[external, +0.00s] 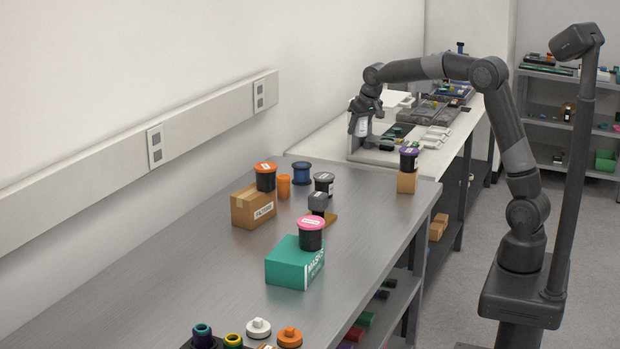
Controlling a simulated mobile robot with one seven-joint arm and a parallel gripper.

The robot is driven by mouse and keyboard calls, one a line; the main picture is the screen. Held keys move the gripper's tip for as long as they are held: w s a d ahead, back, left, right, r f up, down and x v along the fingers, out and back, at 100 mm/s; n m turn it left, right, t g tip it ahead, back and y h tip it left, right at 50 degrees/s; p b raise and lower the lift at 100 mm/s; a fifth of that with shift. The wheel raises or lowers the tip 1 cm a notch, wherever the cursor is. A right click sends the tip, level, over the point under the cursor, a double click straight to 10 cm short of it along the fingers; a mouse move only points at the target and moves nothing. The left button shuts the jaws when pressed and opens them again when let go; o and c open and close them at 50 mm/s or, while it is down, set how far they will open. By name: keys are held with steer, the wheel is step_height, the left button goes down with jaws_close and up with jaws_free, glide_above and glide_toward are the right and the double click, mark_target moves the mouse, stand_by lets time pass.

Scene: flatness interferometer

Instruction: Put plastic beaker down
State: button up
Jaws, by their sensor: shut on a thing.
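My gripper (364,118) is over the far white bench, at the end of my outstretched arm, pointing down. It is shut on a small pale thing (361,126), which I take to be the plastic beaker. The fingers hide much of it. It is close above or at the white bench's near left part. From this view I cannot tell whether its bottom touches the surface.
Near my gripper are a dark mat (398,130), white pieces (434,137) and grey trays (428,110). On the steel bench (180,265) stand a purple-lidded jar (409,158) on a box, a cardboard box (253,207) and a green box (293,264) with jars on top.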

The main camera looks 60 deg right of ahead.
mark_target(355, 186)
step_height(355, 186, down, 19)
stand_by(0.5)
steer(key=shift+f, duration=0.1)
steer(key=o, duration=0.9)
steer(key=s+a+r+n, duration=0.1)
steer(key=s+a+r, duration=0.4)
steer(key=r, duration=0.4)
steer(key=s+a+r, duration=0.3)
steer(key=s+r, duration=0.4)
steer(key=r, duration=0.2)
steer(key=s+a+n, duration=0.1)
steer(key=s+a, duration=0.2)
steer(key=s, duration=0.5)
steer(key=s+a+n+t+y, duration=0.1)
steer(key=s+a+n, duration=0.1)
steer(key=s, duration=0.7)
steer(key=s+a+n+y, duration=0.1)
steer(key=s+a, duration=0.4)
steer(key=s, duration=0.4)
steer(key=shift+s+r+t, duration=0.1)
steer(key=shift+r+t, duration=0.25)
steer(key=shift+t, duration=0.05)
